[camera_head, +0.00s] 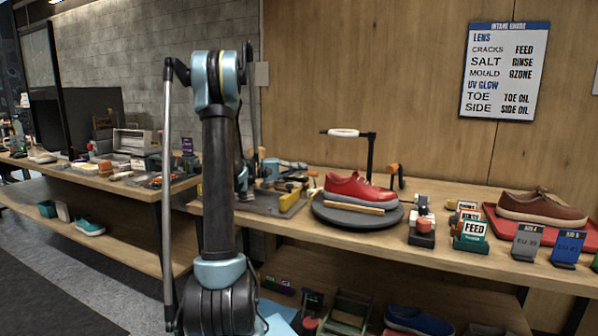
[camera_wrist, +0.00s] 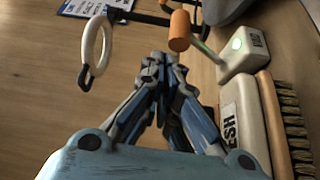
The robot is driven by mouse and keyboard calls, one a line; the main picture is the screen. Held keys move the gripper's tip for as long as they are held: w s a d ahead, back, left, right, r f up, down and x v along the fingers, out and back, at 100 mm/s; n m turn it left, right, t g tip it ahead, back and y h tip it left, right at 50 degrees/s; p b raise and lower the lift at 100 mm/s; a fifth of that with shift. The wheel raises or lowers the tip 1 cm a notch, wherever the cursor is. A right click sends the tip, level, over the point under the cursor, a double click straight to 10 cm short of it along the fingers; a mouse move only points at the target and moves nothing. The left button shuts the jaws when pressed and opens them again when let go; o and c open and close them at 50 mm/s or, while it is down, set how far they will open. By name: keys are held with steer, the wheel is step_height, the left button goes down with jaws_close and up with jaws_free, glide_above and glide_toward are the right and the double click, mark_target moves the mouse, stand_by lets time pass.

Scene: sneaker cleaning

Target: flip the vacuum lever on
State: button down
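In the wrist view, a lever with an orange cylindrical grip (camera_wrist: 180,30) slants up from a white box (camera_wrist: 243,52). A small green light glows on the box. I take this to be the vacuum lever. My gripper (camera_wrist: 160,62) has its fingers drawn together with nothing visible between them. Its tips are just below the orange grip in the picture; I cannot tell whether they touch it. In the head view, my gripper (camera_head: 297,165) is low over the bench, left of the red sneaker, partly behind my arm. The lever is unclear there.
A white ring (camera_wrist: 96,50) on a black arm stands left of the lever. A brush (camera_wrist: 290,120) and a labelled pale block (camera_wrist: 245,120) lie at right. In the head view, a red sneaker (camera_head: 357,188) sits on a dark turntable (camera_head: 355,217).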

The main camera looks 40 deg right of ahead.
steer(key=v, duration=1.1)
steer(key=shift+w+a, duration=0.2)
steer(key=shift+a, duration=0.1)
steer(key=shift+f, duration=0.1)
steer(key=shift+a, duration=0.1)
